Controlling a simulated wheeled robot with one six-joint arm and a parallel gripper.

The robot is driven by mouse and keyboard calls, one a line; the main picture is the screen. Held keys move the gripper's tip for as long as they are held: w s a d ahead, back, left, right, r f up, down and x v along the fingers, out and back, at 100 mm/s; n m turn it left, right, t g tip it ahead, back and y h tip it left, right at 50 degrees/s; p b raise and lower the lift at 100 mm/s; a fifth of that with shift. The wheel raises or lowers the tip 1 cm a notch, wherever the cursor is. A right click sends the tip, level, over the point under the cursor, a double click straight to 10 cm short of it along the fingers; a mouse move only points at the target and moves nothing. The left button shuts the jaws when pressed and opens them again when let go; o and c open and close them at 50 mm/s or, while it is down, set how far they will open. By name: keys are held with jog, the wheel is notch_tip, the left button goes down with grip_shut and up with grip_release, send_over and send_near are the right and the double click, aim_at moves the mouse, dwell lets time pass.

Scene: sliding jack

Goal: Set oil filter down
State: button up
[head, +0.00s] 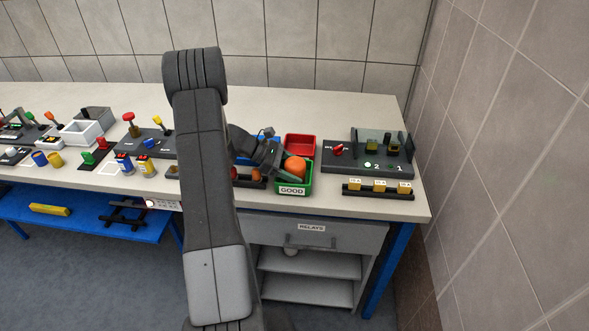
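An orange rounded object, which I take to be the oil filter (295,166), is at the tip of my gripper (288,164). My gripper comes in from the left, with a dark finger along the near left side of the orange object, and it looks shut on it. The far finger is mostly hidden. The orange object is over or just inside the green bin (292,190) labelled GOOD. I cannot tell whether it touches the bin floor.
A red bin (300,145) stands right behind the green one. To the right are a dark panel (350,169) with a clear guard and a rack of yellow relays (379,190). Several parts and fixtures crowd the bench (255,101) at left. A tiled wall (510,170) closes the right side.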

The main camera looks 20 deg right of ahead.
jog(key=shift+r, duration=0.2)
jog(key=b+v, duration=0.2)
jog(key=v, duration=1)
jog(key=shift+f, duration=0.1)
